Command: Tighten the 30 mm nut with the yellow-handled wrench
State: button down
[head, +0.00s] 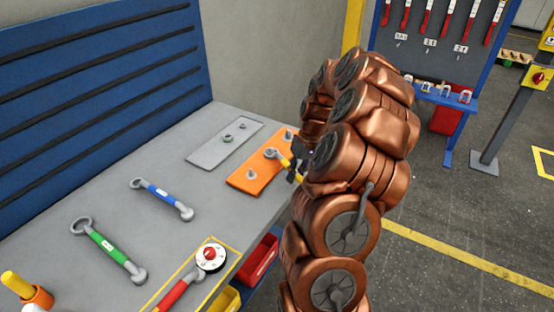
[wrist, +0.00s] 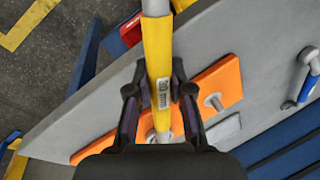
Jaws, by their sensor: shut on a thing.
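My gripper (wrist: 158,95) is shut on the yellow handle of the yellow-handled wrench (wrist: 157,45). In the head view the wrench (head: 285,162) shows beside my arm, with its grey ring end over the orange plate (head: 240,182). Whether the ring sits around a nut or just above one, I cannot tell. One bolt with a nut (head: 251,174) stands near the plate's front left end; another (head: 289,134) stands near its far end. In the wrist view one bolt (wrist: 213,102) shows right of the handle. My arm hides part of the handle in the head view.
A grey plate (head: 208,156) lies behind the orange one. A blue wrench (head: 162,197), a green wrench (head: 108,250) and a red torque wrench (head: 178,291) lie on the bench (head: 60,195). Red (head: 259,262) and yellow bins sit under its front edge. A blue slatted panel (head: 95,60) stands behind.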

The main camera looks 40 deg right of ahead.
jog(key=shift+w+a+m, duration=0.1)
jog(key=shift+a+m, duration=0.15)
jog(key=shift+m, duration=0.05)
jog(key=shift+a, duration=0.1)
jog(key=shift+w+a+m+b, duration=0.1)
jog(key=shift+a+m+b, duration=0.2)
jog(key=shift+a+b, duration=0.15)
dwell(0.6)
jog(key=shift+w+a+m+b, duration=0.15)
jog(key=shift+a+m+b, duration=0.2)
jog(key=shift+a+m, duration=0.1)
jog(key=shift+d, duration=0.1)
jog(key=shift+s+d+n+b, duration=0.2)
jog(key=shift+d+n+b, duration=0.25)
jog(key=shift+d+n, duration=0.1)
jog(key=shift+r, duration=0.15)
